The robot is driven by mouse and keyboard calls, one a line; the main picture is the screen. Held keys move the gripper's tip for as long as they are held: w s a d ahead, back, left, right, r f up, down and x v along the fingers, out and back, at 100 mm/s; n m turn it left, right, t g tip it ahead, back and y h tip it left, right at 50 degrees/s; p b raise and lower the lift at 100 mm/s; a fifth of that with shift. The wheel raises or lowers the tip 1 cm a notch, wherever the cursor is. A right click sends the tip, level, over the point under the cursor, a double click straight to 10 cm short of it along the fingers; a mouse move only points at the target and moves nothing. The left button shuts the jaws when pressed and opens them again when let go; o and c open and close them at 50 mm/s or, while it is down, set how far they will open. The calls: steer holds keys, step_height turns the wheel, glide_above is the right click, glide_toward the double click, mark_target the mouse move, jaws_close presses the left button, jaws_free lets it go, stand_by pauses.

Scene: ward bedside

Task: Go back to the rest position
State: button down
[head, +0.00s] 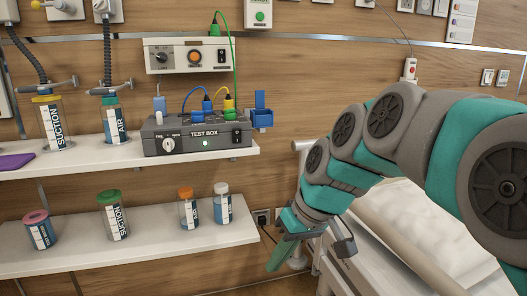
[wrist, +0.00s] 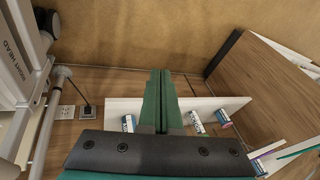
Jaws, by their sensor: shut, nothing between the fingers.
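My gripper (head: 281,262) hangs at the end of my teal and grey arm in the head view. It points down, to the right of the lower shelf and in front of the bed's end. In the wrist view, my gripper (wrist: 160,75) has its two green fingers side by side and shut, with nothing between them. The fingers overlap part of the white lower shelf in that view and point toward the floor. No fingertip visibly touches anything.
The upper shelf (head: 80,161) bears the test box (head: 197,130) and jars. The lower shelf (head: 130,250) holds several lidded jars. The bed (head: 420,226) stands at the right, under my arm. Open floor (wrist: 180,35) shows in the wrist view.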

steer(key=s+d+f+m+g+h, duration=0.1)
steer(key=s+d+f+m, duration=0.1)
steer(key=s+d+f, duration=0.2)
steer(key=s+d+f+m+g+h, duration=0.1)
steer(key=s+d+f, duration=0.3)
steer(key=s, duration=0.6)
steer(key=s+d+f+m+g+h, duration=0.1)
steer(key=s+d+f+m+h, duration=0.1)
steer(key=s+d+f, duration=0.2)
steer(key=s+f, duration=0.2)
steer(key=s, duration=0.1)
steer(key=shift+s+d+m+h, duration=0.2)
steer(key=shift+s+m+h, duration=0.1)
